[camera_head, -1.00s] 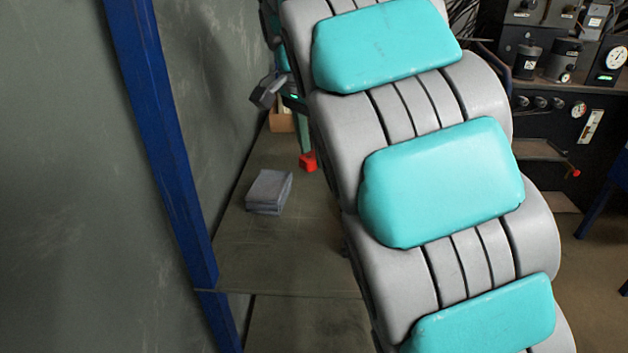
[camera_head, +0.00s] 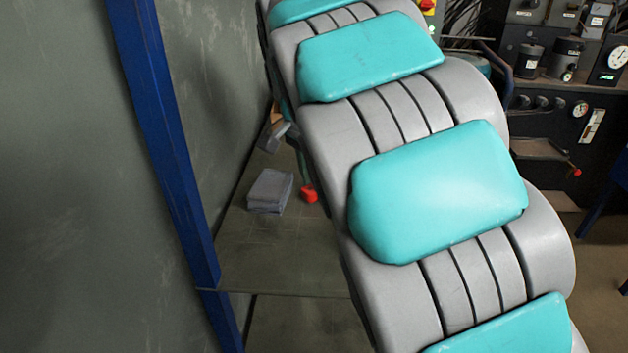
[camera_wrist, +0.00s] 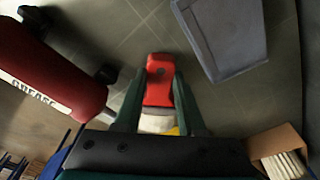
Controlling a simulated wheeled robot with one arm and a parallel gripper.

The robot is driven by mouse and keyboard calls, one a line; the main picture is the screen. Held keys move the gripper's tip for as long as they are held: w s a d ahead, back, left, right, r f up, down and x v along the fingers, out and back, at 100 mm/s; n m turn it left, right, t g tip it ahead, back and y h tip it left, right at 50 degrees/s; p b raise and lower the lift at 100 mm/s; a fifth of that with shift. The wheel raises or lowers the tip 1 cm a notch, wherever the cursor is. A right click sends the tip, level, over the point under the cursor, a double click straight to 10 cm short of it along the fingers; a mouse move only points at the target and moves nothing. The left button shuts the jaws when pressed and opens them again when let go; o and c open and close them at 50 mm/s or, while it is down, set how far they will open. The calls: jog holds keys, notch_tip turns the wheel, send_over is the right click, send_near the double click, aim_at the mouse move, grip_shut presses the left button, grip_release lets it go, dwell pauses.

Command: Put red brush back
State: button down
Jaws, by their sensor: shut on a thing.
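The red brush (camera_wrist: 159,82) is between the two green fingers of my gripper (camera_wrist: 161,100) in the wrist view. Its red end points away from the palm, and pale bristles show near the palm. My gripper is shut on it. In the head view the red end of the brush (camera_head: 309,195) shows below my gripper (camera_head: 304,172), over the shelf and just right of a folded grey stack. My arm hides part of the gripper there. I cannot tell whether the brush touches the shelf. A cardboard box (camera_wrist: 270,144) with pale bristles in it shows at lower right in the wrist view.
The grey stack (camera_head: 270,190) lies on the shelf (camera_head: 285,260); it also shows in the wrist view (camera_wrist: 222,35). A red grease container (camera_wrist: 50,78) is at left in the wrist view. A blue post (camera_head: 165,150) and wall bound the left. The shelf's front is clear.

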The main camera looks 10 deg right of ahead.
jog(key=c, duration=0.5)
grip_release()
jog(key=shift+r, duration=0.1)
jog(key=shift+s+a+r+b, duration=0.1)
jog(key=shift+a+r, duration=0.05)
jog(key=shift+r, duration=1.1)
jog(key=shift+s+a+r+b, duration=0.1)
jog(key=shift+a+r, duration=0.1)
jog(key=shift+r, duration=1)
jog(key=shift+s+a+r+b, duration=0.1)
jog(key=shift+a+r, duration=0.05)
jog(key=shift+r, duration=1.1)
